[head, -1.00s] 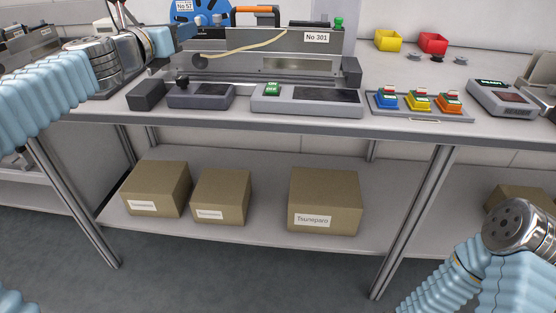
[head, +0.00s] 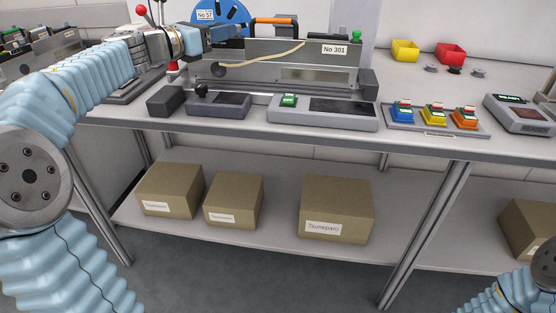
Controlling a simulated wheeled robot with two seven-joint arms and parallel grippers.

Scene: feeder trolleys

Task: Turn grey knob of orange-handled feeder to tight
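The orange-handled feeder (head: 262,62) stands at the back of the bench, a long grey body labelled No 301. Its orange handle (head: 275,20) arches over the top, beside a blue reel (head: 238,14) labelled No 57. My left gripper (head: 229,33) reaches in from the left, above that end and in front of the reel. Its fingertips are small and partly blurred into the feeder, so their opening is unclear. My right gripper is out of view.
In front of the feeder are a black block (head: 166,101), a small dark control box (head: 218,104) and a grey panel with a screen (head: 323,112). Coloured buttons (head: 433,116) sit to the right. Yellow (head: 404,50) and red (head: 451,53) bins stand behind. Cardboard boxes (head: 336,208) are below.

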